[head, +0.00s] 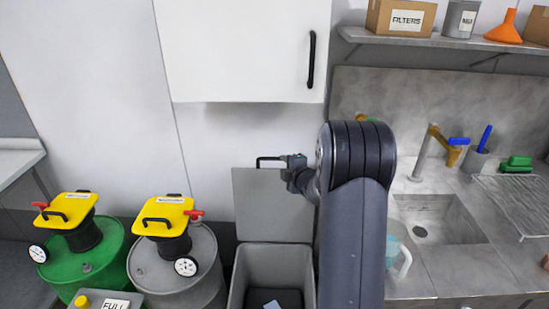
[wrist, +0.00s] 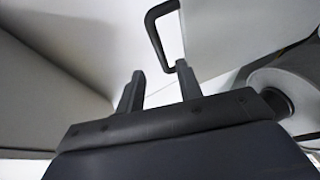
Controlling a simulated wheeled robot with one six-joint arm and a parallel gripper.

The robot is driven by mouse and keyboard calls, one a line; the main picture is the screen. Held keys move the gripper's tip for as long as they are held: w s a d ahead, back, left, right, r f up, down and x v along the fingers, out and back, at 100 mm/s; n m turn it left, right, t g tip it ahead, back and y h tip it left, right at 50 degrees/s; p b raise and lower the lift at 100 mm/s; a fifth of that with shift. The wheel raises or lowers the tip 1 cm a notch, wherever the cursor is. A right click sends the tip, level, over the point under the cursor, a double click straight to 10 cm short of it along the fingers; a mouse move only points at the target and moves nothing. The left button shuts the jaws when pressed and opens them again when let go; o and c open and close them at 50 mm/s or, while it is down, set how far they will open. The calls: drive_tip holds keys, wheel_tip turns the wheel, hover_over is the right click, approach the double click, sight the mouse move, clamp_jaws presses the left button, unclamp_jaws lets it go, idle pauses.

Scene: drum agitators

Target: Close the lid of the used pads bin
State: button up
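The used pads bin (head: 239,281) is a grey open-topped box on the floor at the lower middle of the head view. Its grey lid (head: 270,207) stands upright behind the opening. A black bar handle (head: 268,158) sits at the lid's top edge and shows as a dark loop in the wrist view (wrist: 154,30). My gripper (head: 286,161) is at the right end of this handle in the head view. In the wrist view its two fingers (wrist: 160,82) are apart with nothing clearly between them. The handle is just beyond the fingertips; I cannot tell whether they touch.
A green drum (head: 85,265) and a grey drum (head: 190,265) with yellow-topped agitators stand left of the bin. A counter with a sink (head: 440,220) is to the right. A white wall cabinet (head: 240,50) hangs above the lid. Something pale lies inside the bin.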

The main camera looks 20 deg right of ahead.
sight(275, 159)
drive_tip(key=p+x, duration=0.2)
drive_tip(key=x, duration=0.7)
clamp_jaws()
drive_tip(key=shift+f, duration=0.1)
idle(0.4)
